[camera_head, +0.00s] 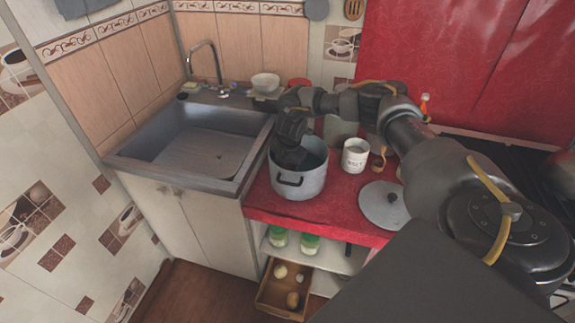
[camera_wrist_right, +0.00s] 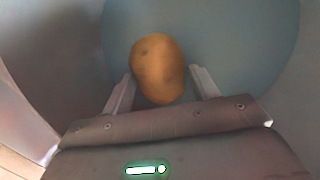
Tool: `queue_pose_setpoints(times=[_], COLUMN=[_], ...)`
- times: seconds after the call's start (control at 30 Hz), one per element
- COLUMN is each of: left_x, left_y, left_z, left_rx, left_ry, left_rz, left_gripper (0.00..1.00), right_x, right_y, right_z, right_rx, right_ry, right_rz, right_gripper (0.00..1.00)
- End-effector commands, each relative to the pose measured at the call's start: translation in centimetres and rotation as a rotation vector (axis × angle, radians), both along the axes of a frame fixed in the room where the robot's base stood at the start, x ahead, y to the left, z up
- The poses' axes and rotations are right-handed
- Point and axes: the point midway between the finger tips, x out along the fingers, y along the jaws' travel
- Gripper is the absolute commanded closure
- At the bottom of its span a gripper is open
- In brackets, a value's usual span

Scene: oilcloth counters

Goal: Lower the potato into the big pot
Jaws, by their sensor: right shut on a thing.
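The big pot (camera_head: 301,181) is a grey metal pot with dark handles, standing without its lid on the red counter. My right gripper (camera_head: 289,155) reaches down into the pot's mouth from above. In the right wrist view the yellow-brown potato (camera_wrist_right: 158,68) sits between the two fingers of my right gripper (camera_wrist_right: 160,88), which is shut on it. The pot's pale inner wall and bluish round bottom (camera_wrist_right: 240,50) surround the potato in that view. I cannot tell whether the potato touches the bottom. In the head view the potato is hidden. My left gripper is not in view.
A metal lid (camera_head: 384,205) lies on the red counter (camera_head: 340,215) right of the pot. A white mug (camera_head: 355,156) stands close behind. A sink (camera_head: 200,145) is at left. Below, an open drawer (camera_head: 270,295) holds potatoes, near green-lidded jars (camera_head: 309,244).

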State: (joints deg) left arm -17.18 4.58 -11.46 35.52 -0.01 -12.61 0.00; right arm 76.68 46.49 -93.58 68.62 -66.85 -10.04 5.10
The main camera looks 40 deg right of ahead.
Motion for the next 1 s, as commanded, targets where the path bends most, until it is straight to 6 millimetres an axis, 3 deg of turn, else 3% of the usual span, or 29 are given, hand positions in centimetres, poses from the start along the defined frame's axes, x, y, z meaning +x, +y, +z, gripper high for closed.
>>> queue_pose_setpoints(times=[1.0], left_x=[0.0], left_y=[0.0], left_z=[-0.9], left_rx=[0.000], left_ry=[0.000], left_rz=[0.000], left_gripper=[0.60], right_x=[0.0], right_y=[0.0], right_z=[-1.5], right_rx=[0.000], right_ry=[-0.001], right_rz=[0.000], right_gripper=[0.67])
